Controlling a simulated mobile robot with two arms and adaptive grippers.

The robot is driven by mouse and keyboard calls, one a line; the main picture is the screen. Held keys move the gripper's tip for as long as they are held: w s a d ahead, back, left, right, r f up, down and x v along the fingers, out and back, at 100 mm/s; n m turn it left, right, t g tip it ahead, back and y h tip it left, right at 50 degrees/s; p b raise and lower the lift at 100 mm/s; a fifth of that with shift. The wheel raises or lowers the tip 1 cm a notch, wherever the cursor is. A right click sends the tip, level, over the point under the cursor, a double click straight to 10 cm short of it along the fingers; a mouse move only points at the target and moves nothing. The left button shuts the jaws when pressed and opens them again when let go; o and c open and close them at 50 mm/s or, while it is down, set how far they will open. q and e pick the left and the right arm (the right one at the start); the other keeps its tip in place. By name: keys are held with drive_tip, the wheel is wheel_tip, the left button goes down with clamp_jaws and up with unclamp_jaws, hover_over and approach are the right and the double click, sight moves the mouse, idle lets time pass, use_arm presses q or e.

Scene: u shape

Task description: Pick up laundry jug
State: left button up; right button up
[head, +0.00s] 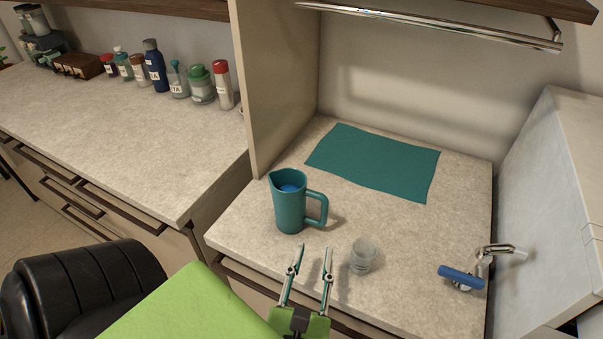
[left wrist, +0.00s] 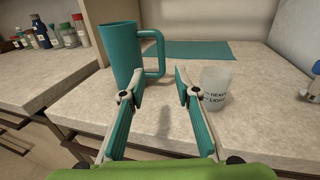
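The laundry jug is a teal pitcher (head: 289,208) with its handle on the right and something blue inside. It stands upright on the right-hand counter. In the left wrist view the jug (left wrist: 118,52) is at upper left, with its handle just beyond the fingers. My left gripper (head: 313,252) is open and empty in front of the jug, a little to its right. In the left wrist view the gripper's two fingers (left wrist: 157,88) are spread apart, with nothing between them. My right gripper is not in view.
A clear cup (head: 362,256) stands close to the right of my left gripper. A teal mat (head: 376,163) lies behind the jug. A blue-handled metal item (head: 461,278) is at the right. An upright panel (head: 280,78) separates the left counter with several bottles (head: 155,66). A rail (head: 430,24) hangs above.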

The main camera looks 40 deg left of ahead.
sight(324, 211)
use_arm(q)
drive_tip(key=x, duration=0.2)
drive_tip(key=p+x, duration=0.1)
drive_tip(key=x, duration=0.1)
drive_tip(key=r+x, duration=0.1)
drive_tip(key=x, duration=0.1)
drive_tip(key=shift+w+a+p, duration=0.1)
drive_tip(key=shift+w+p, duration=0.05)
drive_tip(key=shift+p, duration=0.25)
drive_tip(key=p+x, duration=0.1)
drive_tip(key=x, duration=0.2)
drive_tip(key=shift+w, duration=0.2)
drive_tip(key=shift+p+x, duration=0.5)
drive_tip(key=shift+x, duration=0.7)
drive_tip(key=shift+w+a+f, duration=0.1)
drive_tip(key=shift+w+f, duration=0.15)
drive_tip(key=shift+w, duration=0.15)
drive_tip(key=shift+c, duration=0.3)
drive_tip(key=c, duration=0.6)
clamp_jaws()
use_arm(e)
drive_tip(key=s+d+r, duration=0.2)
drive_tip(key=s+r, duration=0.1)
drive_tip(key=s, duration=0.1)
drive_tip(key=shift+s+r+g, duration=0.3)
